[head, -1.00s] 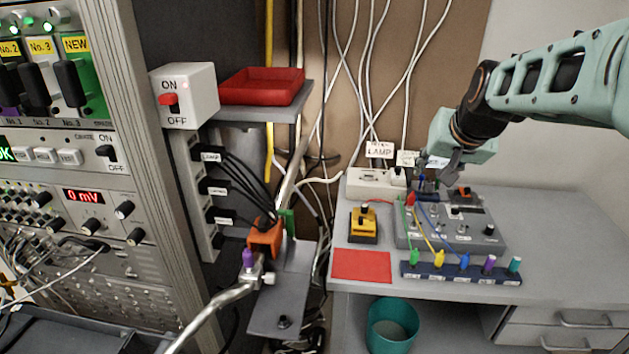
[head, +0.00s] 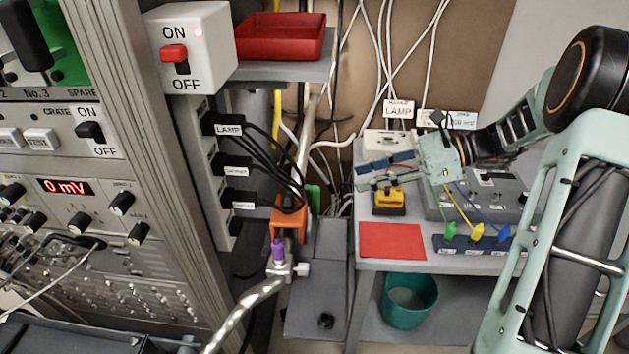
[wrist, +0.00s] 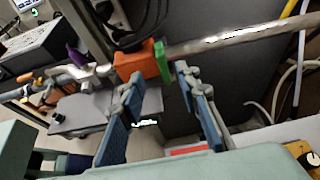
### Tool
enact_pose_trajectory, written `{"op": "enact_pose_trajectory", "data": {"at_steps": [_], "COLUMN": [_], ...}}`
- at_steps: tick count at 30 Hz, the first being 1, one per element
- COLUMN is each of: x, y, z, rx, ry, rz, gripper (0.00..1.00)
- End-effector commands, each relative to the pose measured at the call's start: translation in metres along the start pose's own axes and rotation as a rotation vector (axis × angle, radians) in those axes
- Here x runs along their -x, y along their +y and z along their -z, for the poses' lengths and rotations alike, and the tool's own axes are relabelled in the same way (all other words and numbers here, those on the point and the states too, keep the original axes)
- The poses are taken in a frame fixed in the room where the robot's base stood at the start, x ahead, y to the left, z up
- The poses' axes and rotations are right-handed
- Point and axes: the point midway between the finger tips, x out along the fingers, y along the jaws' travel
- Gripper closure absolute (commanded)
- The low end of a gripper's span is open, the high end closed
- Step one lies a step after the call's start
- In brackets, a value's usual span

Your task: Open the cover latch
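No part is labelled as the cover latch, and I cannot tell for sure which part it is. An orange block (head: 290,222) with a green tab (head: 314,200) sits by a metal pipe, above a dark grey plate (head: 316,280). A purple knob (head: 278,250) stands on a metal fitting just below it. In the wrist view the orange block (wrist: 136,62), green tab (wrist: 160,62) and purple knob (wrist: 76,56) lie beyond the fingertips. My gripper (head: 362,174) points left, to the right of the block and apart from it. Its blue-padded fingers (wrist: 157,88) are spread and empty.
The instrument rack (head: 60,240) and ON/OFF box (head: 192,45) stand at left. A red tray (head: 280,42) sits on a shelf above. Black cables hang by the block. The workbench (head: 375,264) holds a red mat (head: 392,240) and yellow-based device (head: 388,204).

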Motion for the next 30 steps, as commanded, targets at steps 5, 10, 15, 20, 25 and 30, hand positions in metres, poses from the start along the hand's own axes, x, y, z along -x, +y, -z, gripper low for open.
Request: {"op": "enact_pose_trajectory", "data": {"at_steps": [5, 10, 15, 20, 25, 30], "x": [-0.018, -0.050, -0.081, -0.099, -0.106, -0.107], "y": [0.000, 0.001, 0.001, 0.000, 0.000, 0.000], "z": [-0.002, -0.002, -0.002, -0.003, -0.002, -0.002], "rx": [-0.010, -0.009, -0.008, -0.008, -0.007, -0.007], "ry": [-0.018, -0.015, -0.013, -0.013, -0.012, -0.011], "rz": [-0.001, -0.002, -0.002, 0.000, 0.001, 0.001], "gripper": [0.70, 0.70, 0.70, 0.70, 0.70, 0.70]}}
